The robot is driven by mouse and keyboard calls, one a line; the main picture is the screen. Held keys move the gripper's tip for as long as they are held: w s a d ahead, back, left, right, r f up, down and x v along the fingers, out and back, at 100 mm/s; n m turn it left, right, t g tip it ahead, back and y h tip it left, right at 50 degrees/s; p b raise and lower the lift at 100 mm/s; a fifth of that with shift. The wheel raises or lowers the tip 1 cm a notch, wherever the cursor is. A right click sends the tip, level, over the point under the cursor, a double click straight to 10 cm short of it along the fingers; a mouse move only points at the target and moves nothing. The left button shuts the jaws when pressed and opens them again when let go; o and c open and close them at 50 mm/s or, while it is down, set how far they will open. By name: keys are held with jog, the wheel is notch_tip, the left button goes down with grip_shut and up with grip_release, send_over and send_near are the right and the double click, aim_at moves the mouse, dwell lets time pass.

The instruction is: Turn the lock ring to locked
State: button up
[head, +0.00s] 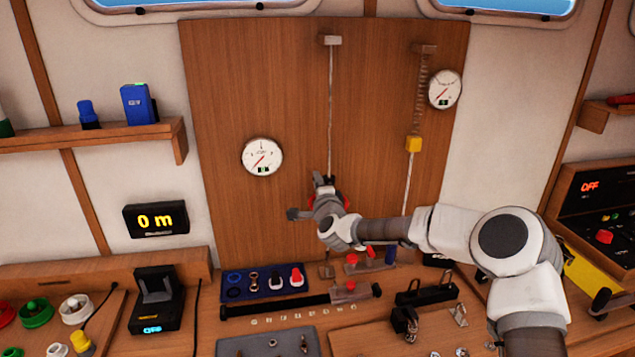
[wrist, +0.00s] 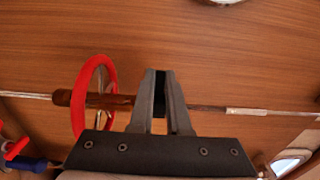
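The lock ring appears to be the red ring (wrist: 81,95) around a brown wooden spindle (wrist: 110,100) on a taut line; no lock marking is legible. In the wrist view it is left of my gripper (wrist: 160,75), apart from the fingers. The fingertips are together, with only dark pads between them, and they cover the spindle's right end. In the head view my gripper (head: 322,180) is at the vertical line (head: 330,110) in front of the wooden board. It hides most of the ring; only bits of red (head: 345,201) show beside it.
A second line with a spring (head: 422,85) and yellow block (head: 413,144) hangs to the right. Two round gauges (head: 262,157) (head: 445,89) sit on the board (head: 225,90). The bench below holds a blue tray (head: 234,292), a black bar (head: 270,307) and small hardware. The upper board is largely clear.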

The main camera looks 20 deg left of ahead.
grip_shut()
jog(key=m+h+b, duration=0.1)
jog(key=m+t+h, duration=0.1)
jog(key=h, duration=0.1)
jog(key=m+t+h+b, duration=0.1)
jog(key=h, duration=0.1)
jog(key=shift+w+a+b, duration=0.3)
jog(key=shift+w+b, duration=0.05)
jog(key=shift+w, duration=0.05)
jog(key=shift+w+m+h, duration=0.15)
jog(key=shift+m+h, duration=0.55)
jog(key=shift+r, duration=0.1)
